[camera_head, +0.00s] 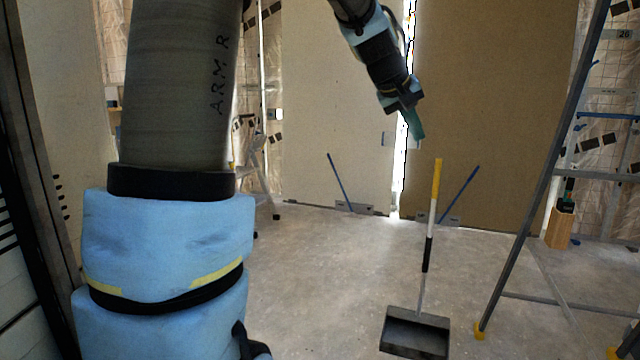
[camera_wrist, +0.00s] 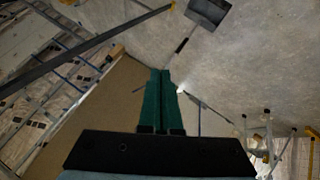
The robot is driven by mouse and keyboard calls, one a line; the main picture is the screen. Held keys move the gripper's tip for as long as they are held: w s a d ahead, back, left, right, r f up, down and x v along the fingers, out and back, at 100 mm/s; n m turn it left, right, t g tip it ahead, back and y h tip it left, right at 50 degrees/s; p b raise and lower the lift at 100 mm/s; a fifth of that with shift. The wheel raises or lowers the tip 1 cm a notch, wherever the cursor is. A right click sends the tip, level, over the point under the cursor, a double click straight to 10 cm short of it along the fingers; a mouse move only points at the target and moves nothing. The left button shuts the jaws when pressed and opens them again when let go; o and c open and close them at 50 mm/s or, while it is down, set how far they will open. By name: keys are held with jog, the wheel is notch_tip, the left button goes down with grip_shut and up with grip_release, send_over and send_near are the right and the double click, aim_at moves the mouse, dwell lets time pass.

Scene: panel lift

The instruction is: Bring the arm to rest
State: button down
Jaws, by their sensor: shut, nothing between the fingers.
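My arm (camera_head: 180,90) rises at the left of the head view, and its far end comes down from the top middle. My gripper (camera_head: 415,128) has green fingers pointing down, in front of the bright gap between two large panels. In the wrist view the two green fingers (camera_wrist: 165,75) lie side by side against each other, shut and empty. The gripper is in the air and appears apart from the panels and floor.
A pale panel (camera_head: 335,100) and a brown panel (camera_head: 495,110) stand behind. A long-handled dustpan (camera_head: 415,330) stands on the floor. A stepladder (camera_head: 545,185) is at the right, with a wooden box (camera_head: 560,228) behind it.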

jog(key=s+a+f+g+y, duration=0.1)
jog(key=s+a+f+y, duration=0.15)
jog(key=a+f, duration=0.65)
jog(key=s+a+f+g+y, duration=0.3)
jog(key=s+a+f+y, duration=0.1)
jog(key=s+a+f, duration=1.4)
notch_tip(320, 180, up, 16)
jog(key=w+p, duration=0.1)
jog(key=p, duration=1.3)
jog(key=shift+w+a, duration=0.25)
jog(key=shift+w, duration=0.15)
jog(key=c, duration=1.5)
grip_release()
jog(key=shift+f, duration=0.1)
